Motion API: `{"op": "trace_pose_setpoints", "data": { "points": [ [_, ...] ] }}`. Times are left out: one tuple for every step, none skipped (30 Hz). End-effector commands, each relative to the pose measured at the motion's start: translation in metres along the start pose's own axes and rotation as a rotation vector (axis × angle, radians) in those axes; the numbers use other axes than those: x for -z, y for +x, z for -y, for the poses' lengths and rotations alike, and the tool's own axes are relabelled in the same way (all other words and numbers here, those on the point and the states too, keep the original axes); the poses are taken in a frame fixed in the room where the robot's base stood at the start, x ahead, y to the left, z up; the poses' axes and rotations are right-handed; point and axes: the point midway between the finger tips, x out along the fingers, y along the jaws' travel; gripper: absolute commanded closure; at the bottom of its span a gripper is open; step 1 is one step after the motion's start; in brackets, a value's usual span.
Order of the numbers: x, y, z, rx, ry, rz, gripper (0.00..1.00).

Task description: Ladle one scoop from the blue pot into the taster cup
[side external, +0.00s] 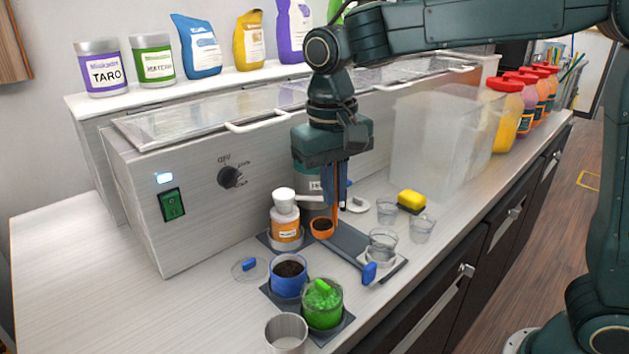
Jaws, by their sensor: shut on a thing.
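My gripper (335,172) is shut on the upright handle of an orange ladle (334,208). The ladle's bowl hangs low over the counter, right of the orange-labelled bottle, with dark stuff in it. The blue pot (288,287) stands open at the front, filled with dark stuff, with the ladle behind and to its right. A clear cup (382,246) stands on a small pale plate to the right of the ladle. Two more clear cups (387,212) (421,230) stand behind it; I cannot tell which is the taster cup.
A green pot (323,316) with green contents stands beside the blue pot. A metal cup (286,335) is in front. A clear lid with a blue knob (249,265) lies left. An orange-labelled bottle (286,230) and a yellow sponge (411,200) stand nearby. The left counter is clear.

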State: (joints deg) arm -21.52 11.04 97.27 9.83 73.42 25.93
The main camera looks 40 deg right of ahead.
Motion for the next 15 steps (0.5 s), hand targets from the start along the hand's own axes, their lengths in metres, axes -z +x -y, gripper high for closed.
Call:
{"op": "trace_pose_setpoints", "data": {
  "points": [
    [-0.001, 0.000, -0.003, 0.002, 0.050, 0.003, 1.00],
    [-0.001, -0.001, -0.004, 0.003, 0.080, 0.005, 1.00],
    [-0.002, -0.001, -0.006, 0.004, 0.121, 0.007, 1.00],
    [-0.003, -0.001, -0.007, 0.005, 0.152, 0.009, 1.00],
    [-0.003, -0.001, -0.009, 0.006, 0.183, 0.011, 1.00],
    [-0.004, -0.001, -0.010, 0.008, 0.224, 0.013, 1.00],
    [-0.004, -0.001, -0.012, 0.009, 0.254, 0.014, 1.00],
    [-0.005, -0.002, -0.013, 0.010, 0.285, 0.016, 1.00],
    [-0.005, -0.002, -0.015, 0.011, 0.326, 0.018, 1.00],
    [-0.006, -0.002, -0.016, 0.012, 0.357, 0.020, 1.00],
    [-0.007, -0.002, -0.017, 0.013, 0.387, 0.021, 1.00],
    [-0.007, -0.002, -0.019, 0.014, 0.428, 0.023, 1.00],
    [-0.008, -0.002, -0.020, 0.015, 0.460, 0.024, 1.00],
    [-0.009, -0.002, -0.022, 0.016, 0.491, 0.026, 1.00],
    [-0.009, -0.003, -0.023, 0.018, 0.532, 0.027, 1.00]
  ]
}}
